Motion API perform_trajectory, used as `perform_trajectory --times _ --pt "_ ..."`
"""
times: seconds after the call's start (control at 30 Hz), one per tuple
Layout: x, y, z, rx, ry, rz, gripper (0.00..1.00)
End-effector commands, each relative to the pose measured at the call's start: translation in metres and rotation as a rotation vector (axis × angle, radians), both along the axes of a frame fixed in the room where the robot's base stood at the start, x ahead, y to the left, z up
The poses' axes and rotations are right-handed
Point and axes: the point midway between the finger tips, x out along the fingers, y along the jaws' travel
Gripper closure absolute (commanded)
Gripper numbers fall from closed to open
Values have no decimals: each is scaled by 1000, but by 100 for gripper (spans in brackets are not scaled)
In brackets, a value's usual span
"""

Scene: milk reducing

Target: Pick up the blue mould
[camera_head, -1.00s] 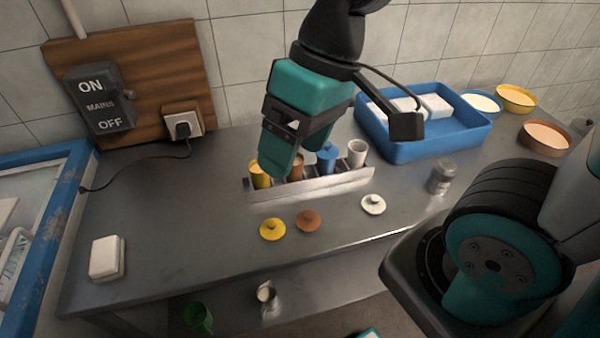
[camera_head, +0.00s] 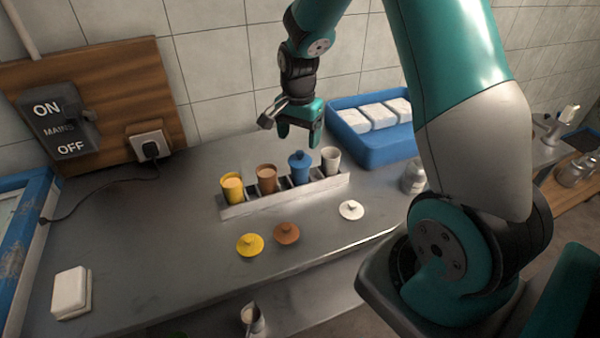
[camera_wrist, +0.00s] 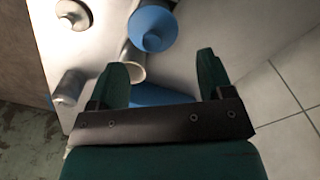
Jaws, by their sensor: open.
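My gripper (camera_head: 299,138) is open and empty. In the head view it appears just above and behind the blue mould, not touching it. In the wrist view the blue mould lies beyond the fingertips (camera_wrist: 162,62), between their directions.
A yellow mould (camera_head: 232,188) and brown mould (camera_head: 266,178) stand left of it; a white mould (camera_head: 331,160) stands right. Yellow (camera_head: 250,245), brown (camera_head: 286,233) and white (camera_head: 351,210) lids lie in front. A blue tray (camera_head: 385,158) with white blocks is behind right.

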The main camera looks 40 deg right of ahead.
Motion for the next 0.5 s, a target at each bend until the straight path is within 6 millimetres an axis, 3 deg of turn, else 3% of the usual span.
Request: perform_trajectory --times 0.5 --pt "-12 4 -58 2 5 2 26"
